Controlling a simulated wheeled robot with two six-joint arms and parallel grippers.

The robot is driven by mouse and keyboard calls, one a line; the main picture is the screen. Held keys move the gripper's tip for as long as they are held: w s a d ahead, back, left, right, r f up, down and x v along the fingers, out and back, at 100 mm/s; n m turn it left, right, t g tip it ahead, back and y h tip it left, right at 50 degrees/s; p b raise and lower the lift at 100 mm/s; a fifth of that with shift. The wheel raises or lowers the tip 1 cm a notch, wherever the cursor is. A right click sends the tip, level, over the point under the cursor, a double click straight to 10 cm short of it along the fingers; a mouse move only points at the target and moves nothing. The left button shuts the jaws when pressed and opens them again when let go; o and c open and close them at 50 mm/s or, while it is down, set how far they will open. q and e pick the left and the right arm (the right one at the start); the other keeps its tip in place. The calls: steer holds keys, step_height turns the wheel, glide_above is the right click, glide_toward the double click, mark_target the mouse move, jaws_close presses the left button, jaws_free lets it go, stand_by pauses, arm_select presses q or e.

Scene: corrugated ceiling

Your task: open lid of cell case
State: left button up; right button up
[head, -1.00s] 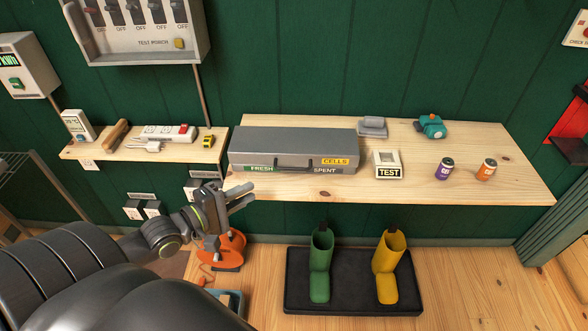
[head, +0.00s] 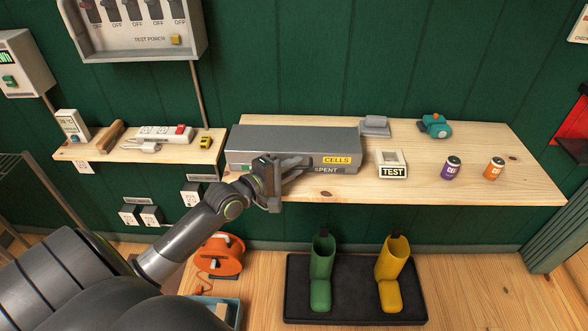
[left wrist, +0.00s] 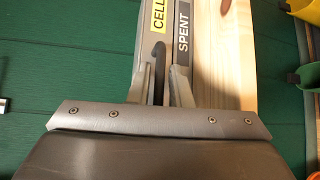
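The grey cell case (head: 290,138) sits on the wooden shelf, its flat lid shut. Its front bears a yellow CELLS label (head: 337,160) and a SPENT label; the FRESH label is mostly hidden behind my gripper. My left gripper (head: 302,166) is at the case front and covers the handle in the head view. In the left wrist view the dark handle (left wrist: 159,60) lies between the two fingers (left wrist: 160,84), with gaps beside it, so the gripper is open around the handle. Whether a finger touches the case is unclear. My right gripper is not in view.
A TEST box (head: 391,165), a purple cell (head: 452,169) and an orange cell (head: 494,169) stand right of the case. A grey block (head: 375,126) and a teal device (head: 435,125) are behind. Green and yellow boots (head: 390,270) stand below on a dark mat.

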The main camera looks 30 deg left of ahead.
arm_select(q)
steer(key=shift+w, duration=0.25)
jaws_close()
